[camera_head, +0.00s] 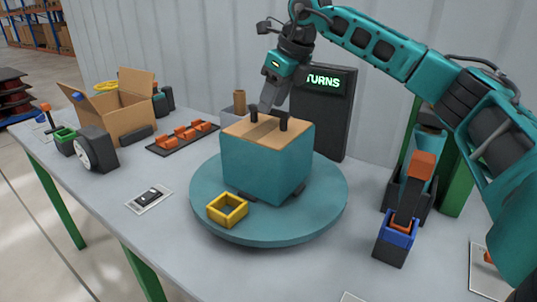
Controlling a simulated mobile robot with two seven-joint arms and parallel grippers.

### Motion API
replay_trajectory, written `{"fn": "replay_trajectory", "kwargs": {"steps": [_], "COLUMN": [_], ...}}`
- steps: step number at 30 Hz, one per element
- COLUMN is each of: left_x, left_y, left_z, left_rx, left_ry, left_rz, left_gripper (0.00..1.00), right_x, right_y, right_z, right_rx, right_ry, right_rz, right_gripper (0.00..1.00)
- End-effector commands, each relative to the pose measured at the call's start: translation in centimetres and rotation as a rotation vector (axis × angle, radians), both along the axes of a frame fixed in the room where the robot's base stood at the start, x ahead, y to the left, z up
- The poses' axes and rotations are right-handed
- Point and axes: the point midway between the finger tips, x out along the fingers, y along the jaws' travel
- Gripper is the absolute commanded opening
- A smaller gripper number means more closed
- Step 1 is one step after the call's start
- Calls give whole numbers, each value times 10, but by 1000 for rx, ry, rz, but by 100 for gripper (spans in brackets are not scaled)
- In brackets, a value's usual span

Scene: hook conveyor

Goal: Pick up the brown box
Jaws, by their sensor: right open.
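A brown open cardboard box (128,118) stands at the back left of the table with its flaps up. A teal cube-shaped box (265,165) with a light brown top (260,130) sits on a round teal turntable (215,222) in the middle. My right gripper (269,119) comes down from above, over the light brown top. Its two dark fingertips are apart and nothing shows held between them. I cannot tell whether the fingertips touch the top. My left gripper is not in view.
A black tray with orange parts (183,137) and a dark wheel-like device (96,149) are at left. A black sign panel (325,115) stands behind. A blue-rimmed dark bin (395,241) is at right.

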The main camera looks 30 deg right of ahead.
Motion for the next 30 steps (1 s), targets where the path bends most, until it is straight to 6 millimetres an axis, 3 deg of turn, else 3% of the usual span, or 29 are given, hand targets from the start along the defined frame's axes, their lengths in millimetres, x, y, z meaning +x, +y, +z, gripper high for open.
{"fn": "replay_trajectory", "kwargs": {"steps": [6,15,27,30], "left_x": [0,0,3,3], "left_y": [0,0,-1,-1], "left_z": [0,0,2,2], "left_rx": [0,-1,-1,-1], "left_ry": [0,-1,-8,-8], "left_rz": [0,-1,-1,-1], "left_gripper": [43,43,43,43], "right_x": [10,12,12,12], "right_y": [5,5,6,6], "right_z": [-28,-32,-32,-32], "right_rx": [-1,0,0,0], "right_ry": [2,0,0,-1], "right_rz": [0,0,0,0], "right_gripper": [45,44,5,0]}}
